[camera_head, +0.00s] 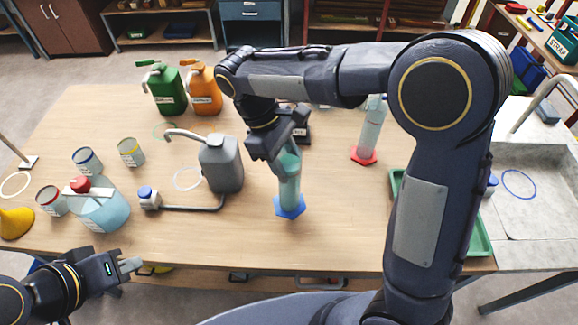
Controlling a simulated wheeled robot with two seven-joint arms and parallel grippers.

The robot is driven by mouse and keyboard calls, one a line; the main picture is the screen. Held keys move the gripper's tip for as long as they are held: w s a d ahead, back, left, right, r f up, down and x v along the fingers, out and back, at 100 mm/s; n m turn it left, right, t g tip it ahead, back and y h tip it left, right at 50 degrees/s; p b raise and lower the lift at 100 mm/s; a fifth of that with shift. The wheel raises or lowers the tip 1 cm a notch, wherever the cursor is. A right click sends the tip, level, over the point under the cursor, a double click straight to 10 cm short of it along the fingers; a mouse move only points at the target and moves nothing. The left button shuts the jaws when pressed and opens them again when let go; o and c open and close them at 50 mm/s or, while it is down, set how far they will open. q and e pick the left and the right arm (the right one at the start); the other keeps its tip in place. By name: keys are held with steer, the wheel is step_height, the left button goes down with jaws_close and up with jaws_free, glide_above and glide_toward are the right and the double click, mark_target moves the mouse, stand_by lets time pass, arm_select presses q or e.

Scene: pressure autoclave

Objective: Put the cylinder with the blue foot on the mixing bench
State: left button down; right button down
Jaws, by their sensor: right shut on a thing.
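The cylinder with the blue foot (290,185) is upright over the front middle of the wooden table, with green-blue liquid inside. My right gripper (285,143) is shut on its upper part and hides the top. I cannot tell whether the blue foot touches the table or hangs just above it. My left gripper (132,266) is at the lower left, in front of the table edge and away from the cylinder; whether its fingers are apart is unclear. No label shows which surface is the mixing bench; a wooden table (240,240) and a grey bench (540,225) are in view.
A grey canister (221,165) with a spout stands just left of the cylinder. A red-footed cylinder (371,130) and a green tray (480,235) are to the right. Green (163,90) and orange (204,92) jugs stand behind. A blue ring (519,184) marks the grey bench.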

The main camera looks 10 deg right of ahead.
steer(key=shift+w+d+f, duration=0.15)
steer(key=shift+f, duration=0.6)
steer(key=shift+w+d+f, duration=0.1)
steer(key=shift+w+f, duration=0.05)
steer(key=shift+f, duration=0.6)
steer(key=shift+w+d+f, duration=0.15)
steer(key=shift+f, duration=0.7)
steer(key=c, duration=0.8)
jaws_free()
steer(key=shift+o, duration=0.2)
